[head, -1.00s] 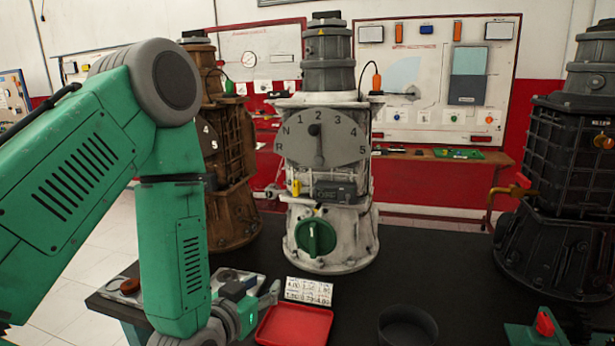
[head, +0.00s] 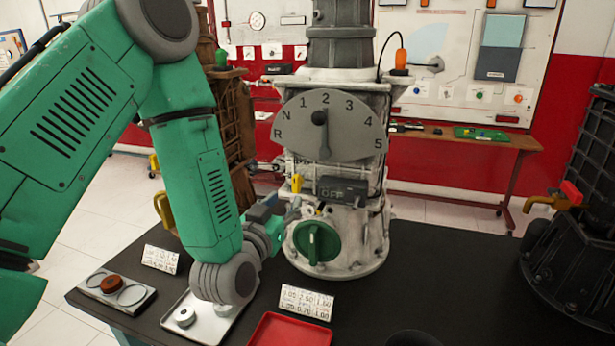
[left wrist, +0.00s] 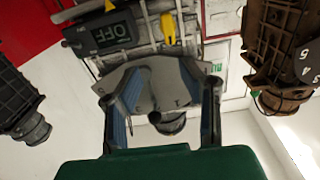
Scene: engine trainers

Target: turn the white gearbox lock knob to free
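The white gearbox (head: 345,215) stands on the dark table in the middle of the head view. Its green round knob (head: 317,242) is low on its front, with the grip bar about upright. Above it are a dark box (head: 342,190) reading OFF and the grey gear dial (head: 352,130), its pointer near 2. My left gripper (head: 288,208) is just left of and above the green knob, apart from it as far as I can tell. In the left wrist view its two fingers (left wrist: 160,92) are spread and empty, with the upside-down dial beyond. My right gripper is out of view.
A yellow lever (head: 296,182) on the gearbox is close to my left fingers. A brown gearbox (head: 235,150) stands behind my left arm, a black one (head: 575,230) at right.

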